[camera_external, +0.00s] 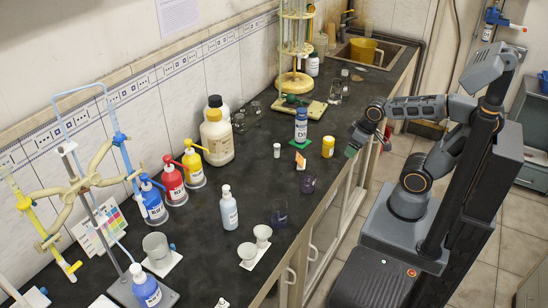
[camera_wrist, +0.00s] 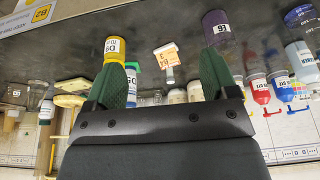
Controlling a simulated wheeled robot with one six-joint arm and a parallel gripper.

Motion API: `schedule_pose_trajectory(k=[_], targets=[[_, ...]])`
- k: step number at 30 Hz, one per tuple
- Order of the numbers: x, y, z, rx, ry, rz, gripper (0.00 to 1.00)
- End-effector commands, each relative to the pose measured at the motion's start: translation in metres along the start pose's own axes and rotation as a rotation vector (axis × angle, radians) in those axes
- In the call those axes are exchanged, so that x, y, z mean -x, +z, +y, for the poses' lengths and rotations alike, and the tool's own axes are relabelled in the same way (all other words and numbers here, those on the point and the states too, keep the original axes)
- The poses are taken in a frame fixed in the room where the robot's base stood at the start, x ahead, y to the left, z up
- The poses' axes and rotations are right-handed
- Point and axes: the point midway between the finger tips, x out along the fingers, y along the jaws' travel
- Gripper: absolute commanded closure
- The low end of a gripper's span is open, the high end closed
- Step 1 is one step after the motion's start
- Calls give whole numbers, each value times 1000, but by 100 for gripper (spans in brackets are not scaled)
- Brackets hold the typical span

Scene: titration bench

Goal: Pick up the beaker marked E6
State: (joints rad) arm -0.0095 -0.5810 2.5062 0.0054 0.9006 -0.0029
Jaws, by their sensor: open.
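A dark purple beaker (camera_external: 307,183) stands near the front edge of the black bench in the external view. It looks like the purple beaker (camera_wrist: 218,27) at the top of the wrist view, whose white label appears to read E6, though it shows inverted. My gripper (camera_external: 352,150) is at the bench's front edge, up and to the right of that beaker. In the wrist view my gripper (camera_wrist: 165,78) is open, with green fingertips apart and nothing held between them. The purple beaker is beyond the right fingertip.
A blue bottle (camera_external: 301,124) is on a green mat behind. A clear dark beaker (camera_external: 279,214) and white cups (camera_external: 262,235) are to the left. Bare bench (camera_external: 250,180) lies between.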

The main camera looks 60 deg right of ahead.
Motion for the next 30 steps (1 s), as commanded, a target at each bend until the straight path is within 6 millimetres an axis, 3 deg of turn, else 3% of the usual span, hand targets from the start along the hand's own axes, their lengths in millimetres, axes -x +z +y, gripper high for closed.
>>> schedule_pose_trajectory(k=[7,11,17,20,23,30], targets=[[0,0,0,0,0,0,21],[0,0,0,0,0,0,11],[-1,0,0,-5,-2,1,11],[-10,-4,-2,-82,-35,21,11],[-31,-14,-9,-298,-128,72,11],[-89,-45,-34,-1196,-539,103,11]])
